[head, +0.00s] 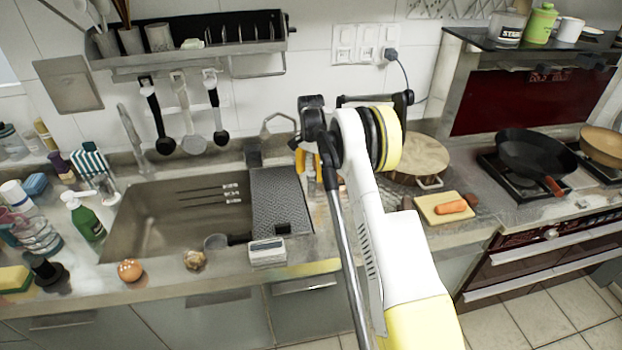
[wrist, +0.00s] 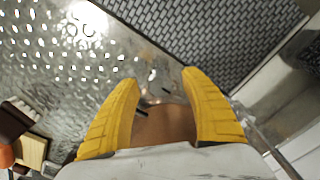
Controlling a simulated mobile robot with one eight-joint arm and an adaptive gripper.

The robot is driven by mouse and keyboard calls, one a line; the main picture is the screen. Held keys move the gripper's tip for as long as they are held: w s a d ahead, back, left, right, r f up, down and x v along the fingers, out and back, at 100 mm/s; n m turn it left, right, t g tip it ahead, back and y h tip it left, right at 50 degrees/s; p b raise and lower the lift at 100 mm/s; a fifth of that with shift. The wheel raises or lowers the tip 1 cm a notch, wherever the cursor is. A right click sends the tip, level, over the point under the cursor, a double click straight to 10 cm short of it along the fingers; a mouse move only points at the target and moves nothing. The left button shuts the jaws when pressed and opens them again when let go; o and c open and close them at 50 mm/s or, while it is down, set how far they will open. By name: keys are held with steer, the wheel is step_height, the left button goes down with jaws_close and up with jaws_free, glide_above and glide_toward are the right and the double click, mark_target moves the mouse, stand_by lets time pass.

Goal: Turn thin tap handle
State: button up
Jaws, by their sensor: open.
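A slim grey tap (head: 131,130) stands upright at the back left of the sink (head: 150,215). A second, thin bent metal tap (head: 277,122) shows behind the counter's middle, left of my arm. I cannot tell which part of either is the handle. My gripper (head: 307,160) is over the counter right of the sink, mostly hidden behind my arm. In the wrist view my gripper (wrist: 160,81) is open, its two yellow fingers apart. A brown surface shows between them, and I see no tap clearly held there.
A dark patterned mat (head: 287,205) covers the sink's right side. A round wooden board (head: 418,157) and a cutting board (head: 432,212) with a carrot (head: 452,207) lie to the right. A frying pan (head: 535,153) sits on the hob. Ladles (head: 190,130) hang behind the sink.

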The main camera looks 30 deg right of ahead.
steer(key=shift+f, duration=0.3)
jaws_close()
